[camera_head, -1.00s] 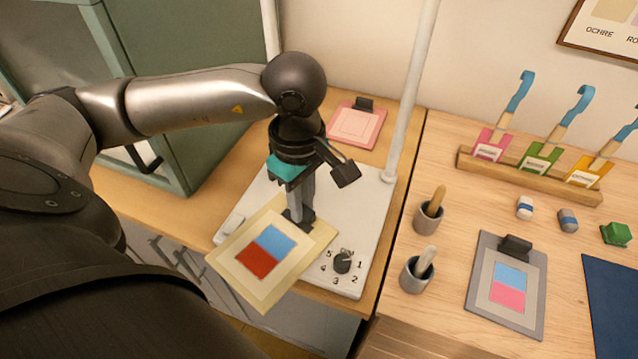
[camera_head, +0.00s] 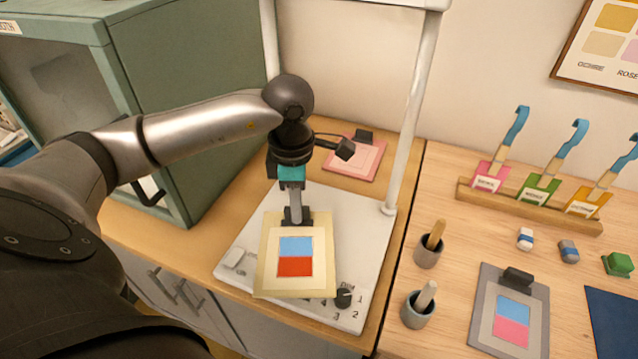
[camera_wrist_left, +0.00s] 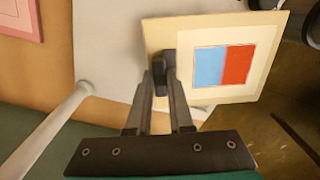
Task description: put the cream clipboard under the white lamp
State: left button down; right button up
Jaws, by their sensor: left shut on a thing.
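The cream clipboard (camera_head: 265,272) carries a sheet with a blue and a red patch. My left gripper (camera_head: 297,216) is shut on the dark clip at its far end. The wrist view also shows the gripper (camera_wrist_left: 162,82) on the clip and the cream clipboard (camera_wrist_left: 268,90) beyond it. The lamp's top bar (camera_head: 390,3) is partly cut off. My right gripper is not in view.
A green cabinet (camera_head: 190,100) stands left. Grey cups (camera_head: 417,308) and a grey clipboard (camera_head: 482,320) are on the right.

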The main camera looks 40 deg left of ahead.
pick_arm(q)
jog(key=w, duration=0.3)
jog(key=w+a, duration=0.1)
jog(key=w, duration=0.5)
jog(key=shift+w+a, duration=0.25)
jog(key=shift+a, duration=0.15)
jog(key=shift+f, duration=1.75)
jog(key=shift+f, duration=0.15)
jog(key=c, duration=0.8)
grip_release()
jog(key=shift+r, duration=3.95)
